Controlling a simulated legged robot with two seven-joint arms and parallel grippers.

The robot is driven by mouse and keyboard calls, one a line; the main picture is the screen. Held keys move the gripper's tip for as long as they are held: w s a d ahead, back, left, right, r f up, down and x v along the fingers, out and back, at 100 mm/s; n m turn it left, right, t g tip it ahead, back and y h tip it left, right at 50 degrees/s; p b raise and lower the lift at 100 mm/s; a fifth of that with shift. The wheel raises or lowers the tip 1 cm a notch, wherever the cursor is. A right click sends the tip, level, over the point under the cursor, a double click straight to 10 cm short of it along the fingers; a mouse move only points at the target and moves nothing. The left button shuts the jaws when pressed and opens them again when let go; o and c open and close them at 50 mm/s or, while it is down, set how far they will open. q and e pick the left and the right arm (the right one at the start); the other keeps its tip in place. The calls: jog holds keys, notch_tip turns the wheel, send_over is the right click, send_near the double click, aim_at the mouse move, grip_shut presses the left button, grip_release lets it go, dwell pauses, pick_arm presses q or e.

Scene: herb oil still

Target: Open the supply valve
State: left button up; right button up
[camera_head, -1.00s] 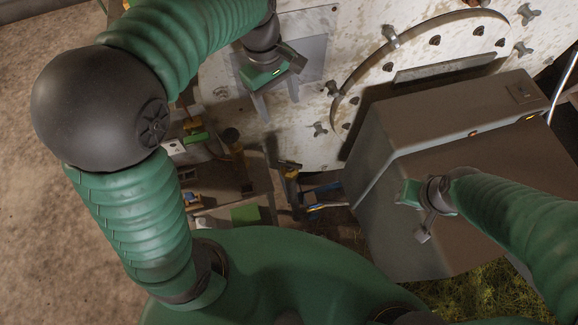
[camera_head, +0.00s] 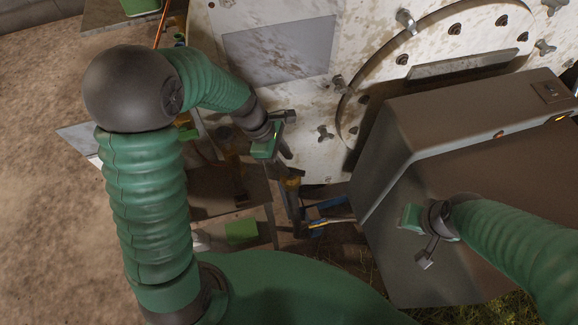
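My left gripper (camera_head: 280,140) points down and away, close above a brass-coloured fitting (camera_head: 290,184) on an upright pipe in front of the white tank. The fitting may be the supply valve; its handle is hidden or too dark to make out. I cannot tell whether the fingers touch it, or how wide they are. My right gripper (camera_head: 420,240) hangs over the grey-brown metal cabinet at the right, apart from the fitting. Its finger opening is not clear.
The white tank (camera_head: 290,98) with a round bolted cover fills the back. The metal cabinet (camera_head: 465,110) stands close on the right. A low bench (camera_head: 215,190) and a green block (camera_head: 241,231) lie left of the pipe. Bare dirt (camera_head: 40,220) is at far left.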

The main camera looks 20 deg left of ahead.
aim_at(290, 169)
pick_arm(q)
jog(key=x, duration=0.3)
jog(key=shift+f, duration=0.1)
jog(key=shift+d, duration=0.1)
grip_shut()
